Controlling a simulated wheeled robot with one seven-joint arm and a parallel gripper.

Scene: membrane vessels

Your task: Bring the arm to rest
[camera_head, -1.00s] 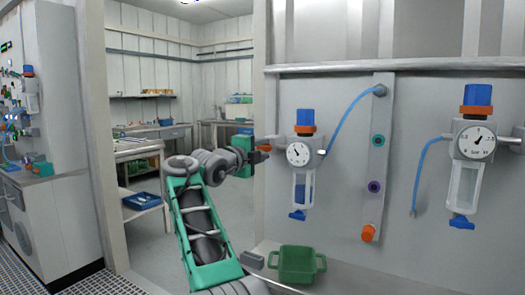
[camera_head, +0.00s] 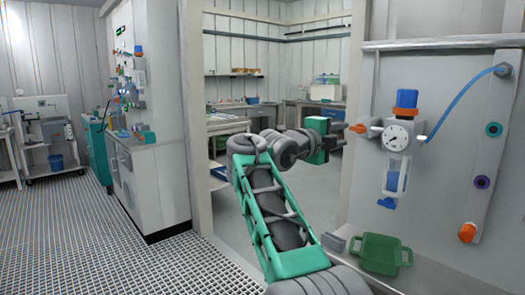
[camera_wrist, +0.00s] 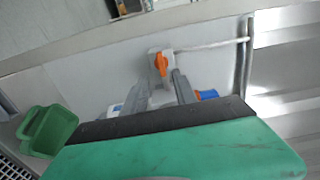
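My arm reaches forward, and its green-bodied gripper (camera_head: 340,136) is raised in front of the wall panel, left of the gauge unit. In the wrist view the two grey fingers (camera_wrist: 164,88) stand apart with nothing held between them. The gauge unit (camera_head: 398,142), with a blue and orange top, a white dial and a clear bowl, hangs on the panel. Its orange side knob (camera_head: 357,128) is close to the fingertips in the head view; whether they touch it cannot be told. In the wrist view an orange knob (camera_wrist: 161,64) shows just beyond the fingers.
A green bin (camera_head: 380,254) stands on the ledge below the gauge unit. A blue hose (camera_head: 455,103) runs to a plate with coloured ports. A doorway post (camera_head: 354,100) is behind my gripper. Grated floor (camera_head: 130,235) lies open at the left.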

